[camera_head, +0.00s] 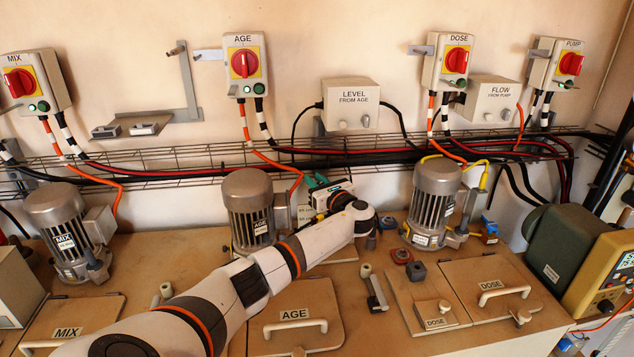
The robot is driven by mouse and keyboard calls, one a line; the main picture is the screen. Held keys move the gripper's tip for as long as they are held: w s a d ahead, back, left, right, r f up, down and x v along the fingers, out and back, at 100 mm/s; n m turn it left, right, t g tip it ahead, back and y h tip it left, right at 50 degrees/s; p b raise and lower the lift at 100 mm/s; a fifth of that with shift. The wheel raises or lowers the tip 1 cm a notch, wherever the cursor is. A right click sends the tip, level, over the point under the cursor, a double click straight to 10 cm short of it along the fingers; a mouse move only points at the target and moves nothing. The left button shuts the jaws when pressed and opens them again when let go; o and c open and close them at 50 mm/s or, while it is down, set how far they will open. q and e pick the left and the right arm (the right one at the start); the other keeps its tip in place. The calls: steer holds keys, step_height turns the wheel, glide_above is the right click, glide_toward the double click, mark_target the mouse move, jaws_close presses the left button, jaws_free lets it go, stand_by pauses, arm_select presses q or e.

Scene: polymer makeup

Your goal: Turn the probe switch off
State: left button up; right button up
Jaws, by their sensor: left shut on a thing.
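No switch in view is labelled as the probe switch. The grey LEVEL FROM AGE box (350,95) on the wall has small knobs on its lower front. The FLOW FROM PUMP box (490,99) is similar. My left arm reaches in from the lower left. My left gripper (328,200) is beside the AGE motor, below the LEVEL box and apart from it. It is shut on a small teal and white object (318,183), partly hidden by the gripper. My right gripper is not in view.
Red rotary switches marked MIX (19,82), AGE (244,64), DOSE (456,60) and PUMP (570,63) line the wall. A wire cable tray (190,165) runs below. Motors (250,208) and handled lids stand on the bench. A yellow-beige instrument (600,270) is at right.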

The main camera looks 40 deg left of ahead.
arm_select(q)
jaws_close()
steer(key=o, duration=0.9)
jaws_free()
steer(key=shift+o, duration=0.2)
steer(key=b+v, duration=0.2)
steer(key=v, duration=1)
steer(key=shift+w+d, duration=0.1)
steer(key=shift+d, duration=0.05)
